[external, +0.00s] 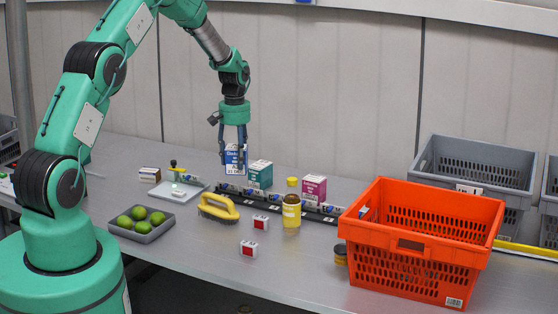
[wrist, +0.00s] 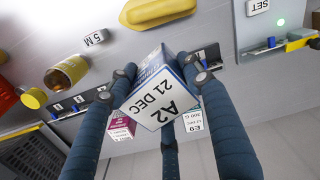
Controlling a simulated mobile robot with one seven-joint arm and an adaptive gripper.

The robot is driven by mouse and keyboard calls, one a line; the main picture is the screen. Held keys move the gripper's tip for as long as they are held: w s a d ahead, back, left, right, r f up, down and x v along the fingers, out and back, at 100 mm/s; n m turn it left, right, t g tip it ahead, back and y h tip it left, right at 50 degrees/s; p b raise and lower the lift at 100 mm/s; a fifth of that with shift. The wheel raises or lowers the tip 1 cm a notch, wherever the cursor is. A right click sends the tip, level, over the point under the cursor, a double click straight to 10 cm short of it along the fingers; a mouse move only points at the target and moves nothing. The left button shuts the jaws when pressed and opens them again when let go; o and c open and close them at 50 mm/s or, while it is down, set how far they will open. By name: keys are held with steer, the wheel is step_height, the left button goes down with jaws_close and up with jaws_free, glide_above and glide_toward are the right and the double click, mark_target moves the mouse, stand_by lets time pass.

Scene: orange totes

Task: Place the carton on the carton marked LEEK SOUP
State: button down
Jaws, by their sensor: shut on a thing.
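My gripper (external: 235,163) is shut on a blue-and-white carton (external: 231,156), held upright above the back of the bench. In the wrist view the carton (wrist: 160,97) sits between the fingers, its white end reading "A2 21 DEC". A teal-and-white carton (external: 260,174) stands just right of the held one; it shows in the wrist view with an "E9" label (wrist: 193,122). A magenta-and-white carton (external: 314,188) stands farther right, partly hidden behind a finger in the wrist view (wrist: 121,127). I cannot read LEEK SOUP on either carton.
A dark rail (external: 285,199) with labels runs along the cartons. In front are a yellow bottle (external: 291,210), a yellow brush (external: 219,208), small red-and-white boxes (external: 249,248) and a grey tray of limes (external: 160,231). An orange tote (external: 415,265) fills the right; grey crates (external: 478,165) are behind.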

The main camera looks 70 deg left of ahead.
steer(key=shift+s+a+r, duration=0.1)
steer(key=shift+s+a, duration=0.05)
steer(key=shift+a, duration=0.5)
steer(key=shift+s+a, duration=0.15)
steer(key=shift+a, duration=0.45)
steer(key=shift+w, duration=0.1)
steer(key=p, duration=0.2)
glide_above(256, 167)
steer(key=shift+f, duration=0.75)
steer(key=shift+f+p, duration=0.35)
steer(key=shift+f, duration=1.4)
steer(key=shift+f, duration=0.15)
